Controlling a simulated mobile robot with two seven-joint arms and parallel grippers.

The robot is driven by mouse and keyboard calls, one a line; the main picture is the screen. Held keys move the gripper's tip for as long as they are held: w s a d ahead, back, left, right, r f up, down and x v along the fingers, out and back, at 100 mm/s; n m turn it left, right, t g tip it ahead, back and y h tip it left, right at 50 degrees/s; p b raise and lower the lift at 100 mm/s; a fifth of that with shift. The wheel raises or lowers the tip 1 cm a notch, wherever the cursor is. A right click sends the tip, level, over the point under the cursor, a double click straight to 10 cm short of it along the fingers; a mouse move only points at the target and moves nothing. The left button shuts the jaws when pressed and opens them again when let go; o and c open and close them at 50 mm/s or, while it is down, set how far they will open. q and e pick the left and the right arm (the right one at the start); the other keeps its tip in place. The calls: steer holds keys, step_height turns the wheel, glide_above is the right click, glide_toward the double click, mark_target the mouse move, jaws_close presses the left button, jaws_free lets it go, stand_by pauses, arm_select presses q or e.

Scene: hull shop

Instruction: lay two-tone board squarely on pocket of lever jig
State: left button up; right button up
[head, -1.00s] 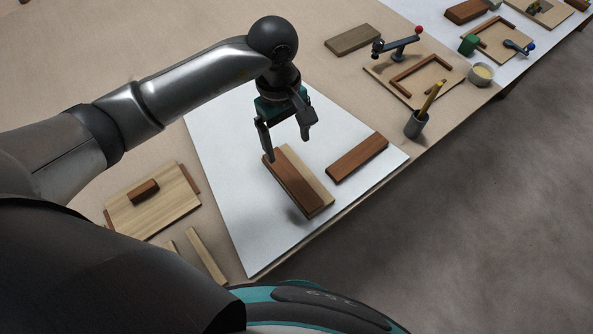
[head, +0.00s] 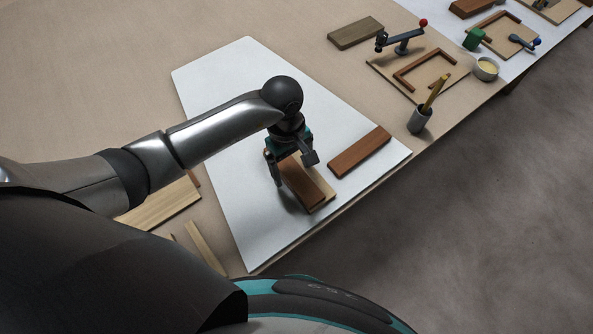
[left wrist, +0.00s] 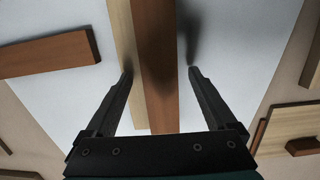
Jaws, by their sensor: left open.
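The two-tone board (head: 307,190), dark brown along one side and pale along the other, lies on the white sheet near the table's front edge. It also shows in the left wrist view (left wrist: 157,60). My left gripper (head: 294,174) is open over the board, its fingers to either side of the dark strip. In the left wrist view one fingertip overlaps the pale strip; I cannot tell whether either touches. The lever jig (head: 375,73), with a red-knobbed lever (head: 408,35), stands at upper right. Its pocket (head: 431,86), framed by brown strips, looks empty. My right gripper is out of view.
A brown block (head: 359,152) lies right of the board. A grey cup (head: 419,120) with a yellow stick stands before the jig. A grey-brown block (head: 356,32) lies behind it. The white sheet's left part is clear.

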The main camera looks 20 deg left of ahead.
arm_select(q)
jaws_close()
stand_by(0.7)
